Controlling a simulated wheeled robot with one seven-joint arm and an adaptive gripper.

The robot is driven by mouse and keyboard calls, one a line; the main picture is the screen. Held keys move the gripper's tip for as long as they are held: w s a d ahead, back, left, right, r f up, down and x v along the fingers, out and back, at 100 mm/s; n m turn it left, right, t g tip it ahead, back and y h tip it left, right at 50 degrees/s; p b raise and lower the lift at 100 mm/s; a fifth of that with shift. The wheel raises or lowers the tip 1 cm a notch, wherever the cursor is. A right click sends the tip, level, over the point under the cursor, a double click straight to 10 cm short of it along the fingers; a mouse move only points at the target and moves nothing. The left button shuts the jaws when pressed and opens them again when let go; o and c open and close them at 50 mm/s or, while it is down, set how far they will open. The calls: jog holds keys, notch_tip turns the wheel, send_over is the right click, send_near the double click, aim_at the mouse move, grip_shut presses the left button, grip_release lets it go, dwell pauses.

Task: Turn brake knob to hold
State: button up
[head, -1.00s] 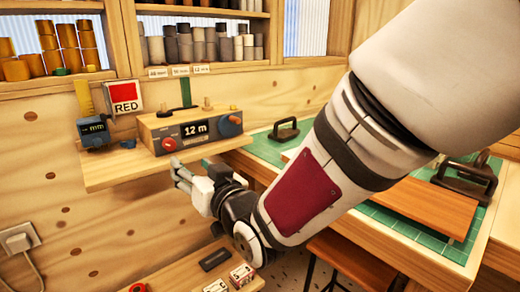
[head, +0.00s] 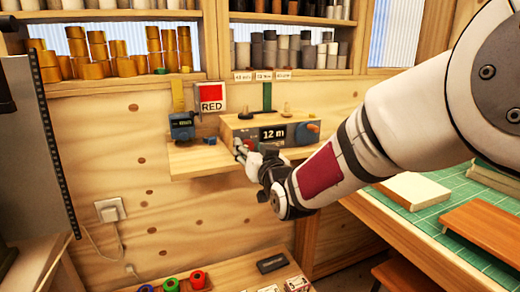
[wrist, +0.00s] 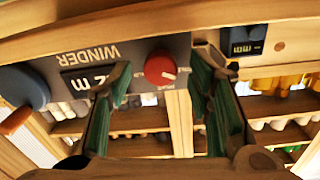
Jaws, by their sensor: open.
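The winder box (head: 270,132) sits on a wall shelf, with a dark front panel and a display reading 12 m. A red knob (wrist: 160,67) with a pale pointer mark is on this panel; in the head view my gripper partly covers it. A larger blue knob (head: 307,133) with an orange handle is at the panel's right end; it also shows at the left of the upside-down wrist view (wrist: 22,92). My gripper (head: 240,148) is open, empty and in front of the red knob. In the wrist view its fingers (wrist: 163,70) appear either side of the knob; contact is unclear.
A small blue mm gauge (head: 182,126) stands on the shelf (head: 200,160) left of the winder, below a RED sign (head: 211,97). Racks of rolls (head: 165,55) are above. A green-matted bench (head: 430,220) is at right.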

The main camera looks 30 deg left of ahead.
jog(key=shift+w+a, duration=0.15)
grip_shut()
